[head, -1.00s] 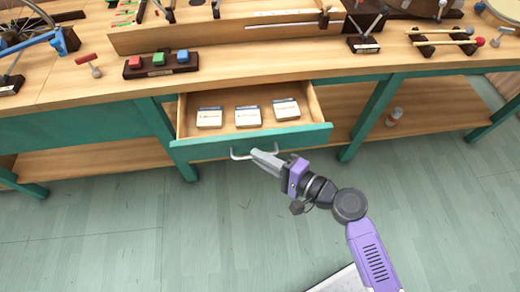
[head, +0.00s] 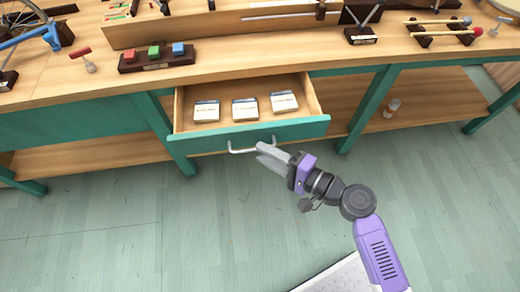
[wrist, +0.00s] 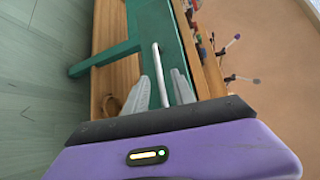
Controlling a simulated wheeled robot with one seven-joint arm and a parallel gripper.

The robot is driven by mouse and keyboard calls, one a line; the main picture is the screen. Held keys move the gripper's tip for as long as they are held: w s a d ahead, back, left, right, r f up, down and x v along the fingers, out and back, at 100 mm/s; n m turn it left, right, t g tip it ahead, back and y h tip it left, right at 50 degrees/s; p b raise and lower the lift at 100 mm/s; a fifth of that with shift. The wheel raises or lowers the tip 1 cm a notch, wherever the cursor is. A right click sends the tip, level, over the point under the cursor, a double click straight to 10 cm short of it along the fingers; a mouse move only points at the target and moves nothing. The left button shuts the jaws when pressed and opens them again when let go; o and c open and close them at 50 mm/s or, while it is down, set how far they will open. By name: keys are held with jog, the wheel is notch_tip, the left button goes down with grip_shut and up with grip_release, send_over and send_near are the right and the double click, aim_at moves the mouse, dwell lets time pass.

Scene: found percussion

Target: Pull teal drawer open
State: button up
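The teal drawer (head: 250,134) is pulled out from under the workbench, showing its wooden inside. Three small white boxes lie in it. Its pale bar handle (head: 240,151) is on the teal front and also shows in the wrist view (wrist: 157,60). My gripper (head: 262,153) is at the right part of the handle. In the wrist view my gripper (wrist: 159,76) has its two grey fingers apart, one on each side of the bar, with gaps visible. Contact cannot be made out.
The wooden bench top (head: 230,65) holds a block with red, green and blue buttons (head: 156,56) and other instruments. Teal legs (head: 368,108) stand either side of the drawer. A small bottle (head: 391,107) is on the lower shelf.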

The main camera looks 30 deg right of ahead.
jog(key=v, duration=0.5)
jog(key=shift+s+d, duration=0.1)
jog(key=shift+s, duration=0.1)
dwell(0.3)
